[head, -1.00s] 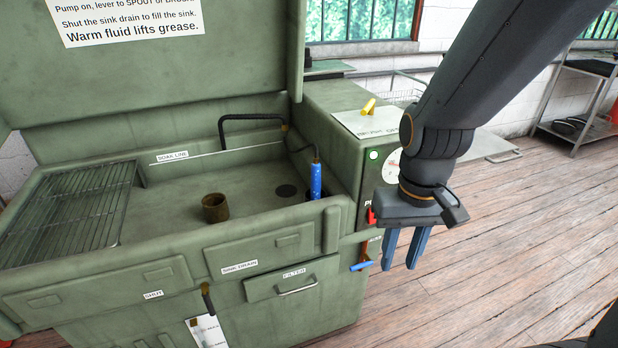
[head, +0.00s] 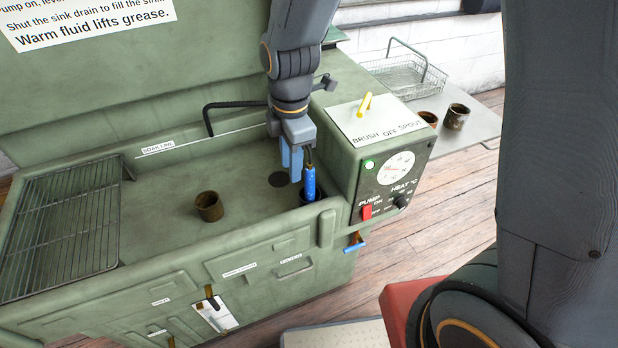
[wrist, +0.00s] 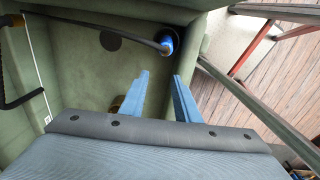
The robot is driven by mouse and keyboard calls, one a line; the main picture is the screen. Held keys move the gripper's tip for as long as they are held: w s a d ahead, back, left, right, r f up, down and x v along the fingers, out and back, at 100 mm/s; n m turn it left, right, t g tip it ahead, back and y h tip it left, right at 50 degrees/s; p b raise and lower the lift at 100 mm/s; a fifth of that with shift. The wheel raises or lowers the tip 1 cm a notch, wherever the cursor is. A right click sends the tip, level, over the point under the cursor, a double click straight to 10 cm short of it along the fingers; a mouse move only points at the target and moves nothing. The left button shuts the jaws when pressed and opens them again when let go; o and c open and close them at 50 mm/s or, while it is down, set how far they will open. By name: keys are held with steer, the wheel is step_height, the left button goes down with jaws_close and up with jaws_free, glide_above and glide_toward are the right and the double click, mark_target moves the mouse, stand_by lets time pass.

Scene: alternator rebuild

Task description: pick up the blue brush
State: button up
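The blue brush (head: 309,184) stands upright in a dark holder at the right front corner of the green sink (head: 130,215). A dark hose meets its top. My gripper (head: 290,172) is over the sink, just left of the brush in the head view, with its blue fingers pointing down. In the wrist view the fingers (wrist: 160,76) are apart with nothing held between them. The blue brush (wrist: 167,43) shows there beyond the fingertips, seen from above, with the hose running to it from the left. I cannot tell whether a finger touches it.
A brown cup (head: 209,206) stands in the sink, left of my gripper. A control box (head: 393,178) with a yellow lever (head: 365,104) rises right of the brush. A wire rack (head: 66,225) covers the sink's left end. A wire basket (head: 402,75) sits at the back right.

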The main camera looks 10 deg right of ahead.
mark_target(310, 184)
steer(key=d, duration=0.1)
steer(key=w+d+f, duration=0.1)
steer(key=d, duration=0.1)
steer(key=d+f, duration=0.1)
steer(key=shift+w+d+b, duration=0.15)
steer(key=shift+w+b, duration=0.05)
steer(key=shift+b, duration=0.15)
steer(key=shift+f+p, duration=1.3)
steer(key=shift+f, duration=2.5)
jaws_close()
